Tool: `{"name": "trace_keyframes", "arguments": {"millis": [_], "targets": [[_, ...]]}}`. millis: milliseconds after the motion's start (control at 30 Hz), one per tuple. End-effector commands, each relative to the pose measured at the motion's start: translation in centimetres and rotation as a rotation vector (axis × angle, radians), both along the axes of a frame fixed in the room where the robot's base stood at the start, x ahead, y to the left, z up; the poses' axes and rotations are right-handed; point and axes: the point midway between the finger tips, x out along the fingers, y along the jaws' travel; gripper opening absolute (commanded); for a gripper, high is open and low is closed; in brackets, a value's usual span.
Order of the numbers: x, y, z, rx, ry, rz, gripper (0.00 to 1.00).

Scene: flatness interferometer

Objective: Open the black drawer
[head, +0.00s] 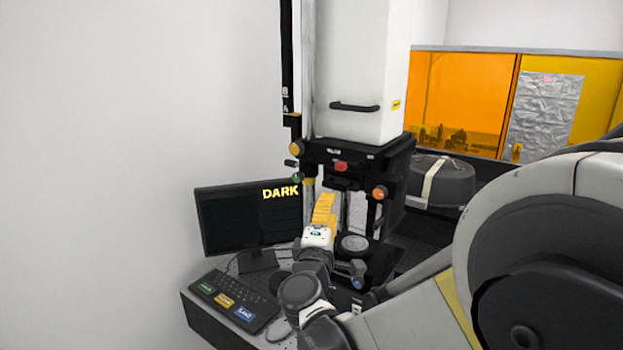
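My arm reaches in from the right in the head view. Its end, with a white wrist and a yellow part beyond it, is my gripper (325,203), in front of the tall instrument. Its fingers are too small and too much in line with the view to tell whether they are open or shut. No black drawer can be picked out for sure. The instrument has a black middle section (350,152) with a red button and orange knobs. My arm hides part of the instrument's lower area and the desk.
A white column (350,60) with a black handle (354,107) rises above the black section. A monitor reading DARK (232,220) and a keyboard (237,296) are on the desk at left. A round silver piece (354,243) lies right of my gripper. A dark lidded container (440,181) stands behind.

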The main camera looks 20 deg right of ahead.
Motion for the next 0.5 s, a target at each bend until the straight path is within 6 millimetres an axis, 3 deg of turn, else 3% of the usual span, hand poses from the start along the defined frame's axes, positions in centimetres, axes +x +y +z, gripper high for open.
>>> {"name": "trace_keyframes", "arguments": {"millis": [300,500], "targets": [[5.3,-3.1,0.9,0.002,0.001,-0.004,0.32],[7.7,-4.5,1.4,0.003,0.002,-0.003,0.32]]}}
